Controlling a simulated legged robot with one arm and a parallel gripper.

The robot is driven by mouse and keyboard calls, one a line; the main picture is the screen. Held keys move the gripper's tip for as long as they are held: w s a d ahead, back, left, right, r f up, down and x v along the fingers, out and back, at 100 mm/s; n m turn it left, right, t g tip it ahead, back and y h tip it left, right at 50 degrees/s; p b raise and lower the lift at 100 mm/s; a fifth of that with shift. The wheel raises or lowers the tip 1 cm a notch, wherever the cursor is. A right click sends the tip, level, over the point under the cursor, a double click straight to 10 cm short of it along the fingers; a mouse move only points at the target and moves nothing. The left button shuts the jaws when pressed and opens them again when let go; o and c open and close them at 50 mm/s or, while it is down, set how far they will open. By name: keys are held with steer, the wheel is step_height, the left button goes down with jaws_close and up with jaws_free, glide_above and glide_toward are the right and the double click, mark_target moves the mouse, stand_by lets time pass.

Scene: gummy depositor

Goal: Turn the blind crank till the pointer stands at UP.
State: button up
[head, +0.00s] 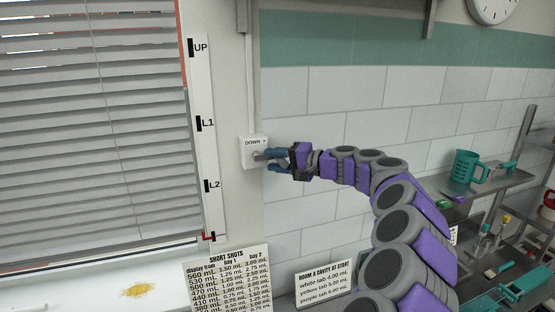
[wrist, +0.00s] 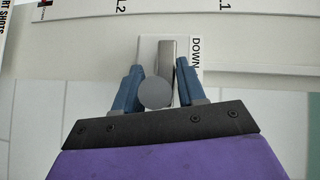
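The white crank box (head: 254,151), marked DOWN with an arrow, is on the wall right of the window. In the wrist view its grey crank arm (wrist: 165,52) and round knob (wrist: 155,92) show. My gripper (head: 270,160) is at the box, its blue fingers on either side of the knob in the wrist view (wrist: 159,72). They look apart, with a narrow gap at the right finger; contact on the left is unclear. The scale strip (head: 207,150) reads UP, L1, L2 from the top. The red pointer (head: 208,237) is near its bottom, below L2. The blind (head: 90,130) covers the window.
Printed cards, SHORT SHOTS (head: 228,282) and ROOM A CAVITY AT START (head: 325,284), stand below the box. A yellow patch (head: 137,290) lies on the sill. Shelves with a teal jug (head: 467,167) are at right. The tiled wall around my arm is clear.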

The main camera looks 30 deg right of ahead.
steer(key=shift+f, duration=0.2)
steer(key=c, duration=0.4)
step_height(320, 180, up, 2)
steer(key=shift+a+r+p, duration=0.1)
steer(key=shift+a+p, duration=0.05)
steer(key=shift+p, duration=0.5)
steer(key=shift+c, duration=0.2)
steer(key=shift+o, duration=0.4)
steer(key=shift+r, duration=0.35)
